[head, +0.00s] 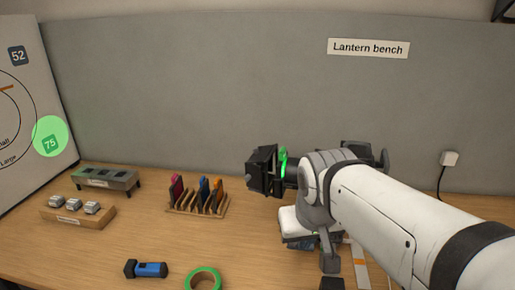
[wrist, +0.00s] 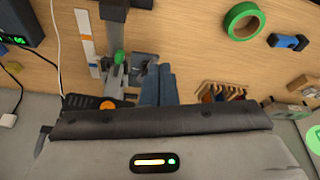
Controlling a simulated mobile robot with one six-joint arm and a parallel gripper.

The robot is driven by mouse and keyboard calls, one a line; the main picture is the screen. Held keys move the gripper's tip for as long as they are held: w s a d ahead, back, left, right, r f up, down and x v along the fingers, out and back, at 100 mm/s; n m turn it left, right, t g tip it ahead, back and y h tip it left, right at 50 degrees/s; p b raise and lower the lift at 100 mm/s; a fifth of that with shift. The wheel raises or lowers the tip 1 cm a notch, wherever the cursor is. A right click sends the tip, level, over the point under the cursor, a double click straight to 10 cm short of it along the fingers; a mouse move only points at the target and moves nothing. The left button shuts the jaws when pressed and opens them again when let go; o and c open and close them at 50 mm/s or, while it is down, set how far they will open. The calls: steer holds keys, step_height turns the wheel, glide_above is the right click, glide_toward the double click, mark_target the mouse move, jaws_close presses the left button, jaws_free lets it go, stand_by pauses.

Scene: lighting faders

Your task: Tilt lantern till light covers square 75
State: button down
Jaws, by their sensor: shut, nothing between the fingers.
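The black lantern (head: 263,170), with a green ring (head: 283,164) on it, stands on the bench in the middle of the head view, its front facing left. A round green light patch lies over square 75 (head: 50,143) on the white board at the left and surrounds the number. My arm reaches in from the lower right and its wrist overlaps the lantern's rear. My gripper (head: 330,262) seems to point down beside the lantern's stand, shut and empty. Its fingertips are hard to make out. A green knob (wrist: 118,57) shows in the wrist view; part of the stand is hidden.
A rack of coloured pieces (head: 197,205), a green tape roll (head: 203,279) and a blue torch (head: 147,269) lie left of the lantern. A wooden block with grey knobs (head: 78,213) and a dark tray (head: 107,178) stand farther left. Square 52 (head: 18,55) is higher on the board.

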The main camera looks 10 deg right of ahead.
steer(key=w+a+r+m+t+h+b, duration=0.25)
steer(key=w+r+b, duration=0.35)
steer(key=w, duration=0.8)
steer(key=w+a+r+m+t+h+b, duration=0.1)
steer(key=w+a+r+m+h+b, duration=0.15)
steer(key=w+r+b, duration=0.75)
steer(key=y+p, duration=0.1)
steer(key=p, duration=0.5)
glide_above(272, 151)
steer(key=s+a, duration=0.2)
steer(key=s, duration=0.1)
step_height(272, 151, down, 8)
steer(key=shift+f, duration=0.1)
steer(key=f, duration=0.3)
steer(key=shift+w+d+f, duration=0.2)
steer(key=shift+w+f, duration=0.05)
steer(key=shift+f+b, duration=0.3)
steer(key=shift+f, duration=0.3)
